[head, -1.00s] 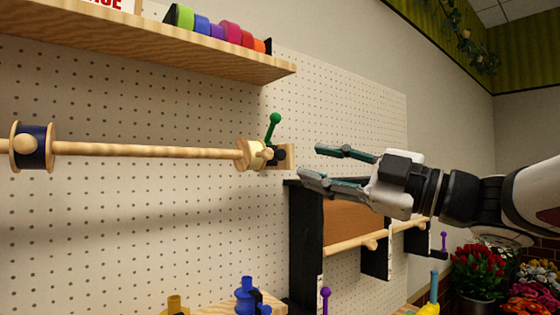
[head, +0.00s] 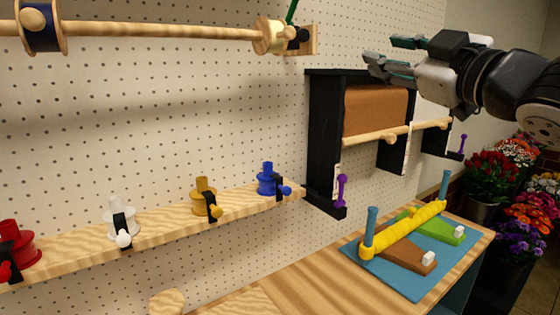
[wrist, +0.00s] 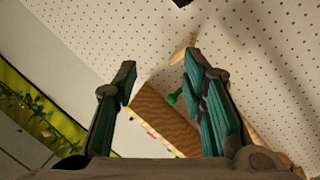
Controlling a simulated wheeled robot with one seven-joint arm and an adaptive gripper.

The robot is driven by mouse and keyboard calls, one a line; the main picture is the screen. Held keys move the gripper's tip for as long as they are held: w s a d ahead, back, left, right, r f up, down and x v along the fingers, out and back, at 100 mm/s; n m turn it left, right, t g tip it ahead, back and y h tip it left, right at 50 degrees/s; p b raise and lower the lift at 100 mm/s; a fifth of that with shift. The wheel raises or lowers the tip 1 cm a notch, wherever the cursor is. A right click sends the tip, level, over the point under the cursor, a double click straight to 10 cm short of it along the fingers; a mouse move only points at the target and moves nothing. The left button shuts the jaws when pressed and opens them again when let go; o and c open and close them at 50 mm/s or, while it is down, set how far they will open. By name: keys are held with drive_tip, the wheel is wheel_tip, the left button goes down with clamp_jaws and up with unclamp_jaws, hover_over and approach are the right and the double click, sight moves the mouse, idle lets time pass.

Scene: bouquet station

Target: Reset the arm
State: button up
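My gripper (head: 387,55) is in the upper right of the head view, in front of the pegboard and just above the black holder with the brown roll. Its teal fingers are spread apart with nothing between them. In the wrist view my gripper (wrist: 157,85) shows both fingers wide apart. Beyond them are the pegboard, a wooden shelf (wrist: 165,112) and a green knob (wrist: 175,96). None of these is touched as far as I can see.
A wooden rod (head: 160,32) with a navy spool (head: 40,27) runs along the top left. Below it, a ledge (head: 150,231) carries several coloured spools. The black holder (head: 325,125) stands under my gripper. A blue mat (head: 417,287) lies on the wooden table (head: 320,283); flowers (head: 490,178) stand at right.

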drive_tip(key=s+d+f+m+g+h, duration=0.3)
drive_tip(key=d+f+m+h, duration=0.15)
drive_tip(key=f, duration=0.25)
drive_tip(key=s+d+f+m+g+h, duration=0.2)
drive_tip(key=s+d+f+m+h, duration=0.1)
drive_tip(key=f+m+h, duration=0.4)
drive_tip(key=s+a+f+g+y, duration=0.2)
drive_tip(key=s+a+f+g, duration=0.1)
drive_tip(key=s+f, duration=0.4)
drive_tip(key=s+a+f+m+g+y, duration=0.1)
drive_tip(key=s+a+f+g+y, duration=0.1)
drive_tip(key=s+f+g, duration=0.3)
drive_tip(key=s+a+f, duration=0.1)
drive_tip(key=s+f, duration=0.2)
drive_tip(key=s, duration=0.2)
drive_tip(key=shift+a+g, duration=0.2)
drive_tip(key=shift+g, duration=0.1)
